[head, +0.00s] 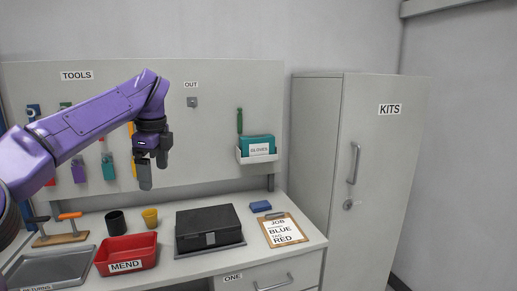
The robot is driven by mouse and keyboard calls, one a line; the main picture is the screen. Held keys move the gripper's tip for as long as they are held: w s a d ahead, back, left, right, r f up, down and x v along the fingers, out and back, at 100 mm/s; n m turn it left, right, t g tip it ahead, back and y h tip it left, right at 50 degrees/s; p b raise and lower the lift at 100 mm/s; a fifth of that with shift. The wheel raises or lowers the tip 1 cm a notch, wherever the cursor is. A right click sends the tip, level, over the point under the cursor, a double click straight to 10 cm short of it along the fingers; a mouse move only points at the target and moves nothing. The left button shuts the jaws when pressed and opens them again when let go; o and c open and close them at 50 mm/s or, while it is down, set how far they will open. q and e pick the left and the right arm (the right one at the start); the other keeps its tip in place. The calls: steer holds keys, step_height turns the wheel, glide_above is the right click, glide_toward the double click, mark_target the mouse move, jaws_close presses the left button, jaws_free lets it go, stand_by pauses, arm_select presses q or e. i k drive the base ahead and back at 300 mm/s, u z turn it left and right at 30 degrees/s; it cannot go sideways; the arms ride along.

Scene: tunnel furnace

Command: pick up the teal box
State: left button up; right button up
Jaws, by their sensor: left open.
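The teal box (257,140) stands in a white holder (258,158) on the tool board, at the board's right end. A white label on its front reads GLOVES, and the holder hides its lower part. My left gripper (153,170) points down in front of the board, to the left of the teal box and clear of it. It is open with nothing between its fingers. My right gripper is not in view.
The counter below holds a red MEND bin (127,268), a black case (208,226), a black cup (115,223), a yellow cup (150,217), a blue block (260,206) and a clipboard (282,231). The KITS cabinet (375,170) stands at right. Board space between gripper and box is clear.

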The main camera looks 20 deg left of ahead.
mark_target(261, 144)
steer(key=i, duration=1.95)
